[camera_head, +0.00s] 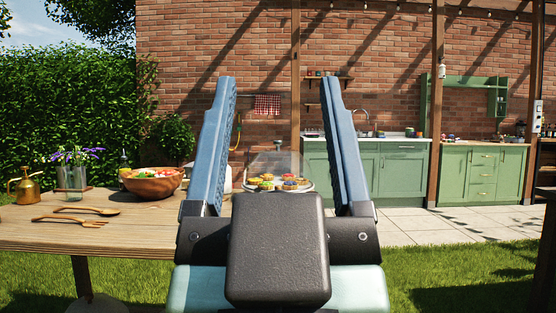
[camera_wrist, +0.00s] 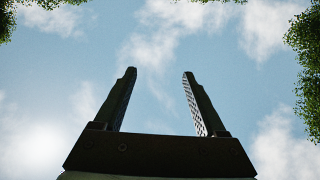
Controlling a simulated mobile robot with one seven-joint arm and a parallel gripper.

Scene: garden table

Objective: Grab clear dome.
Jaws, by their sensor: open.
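The clear dome (camera_head: 274,162) is a see-through cover over a plate of colourful pastries (camera_head: 278,183) on the wooden table. In the head view it shows between my gripper's fingers, farther off, and its lower part is partly hidden behind my gripper. My gripper (camera_head: 277,92) is raised in front of the head camera with its two blue fingers wide apart and nothing between them. In the wrist view my gripper (camera_wrist: 159,72) is open against sky, and the dome is not in that view.
On the table (camera_head: 130,235) are a wooden bowl of salad (camera_head: 152,184), wooden utensils (camera_head: 80,215), a glass vase with purple flowers (camera_head: 71,178) and a brass sprayer (camera_head: 25,187). Grass lies in front. A green outdoor kitchen (camera_head: 400,172) stands behind.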

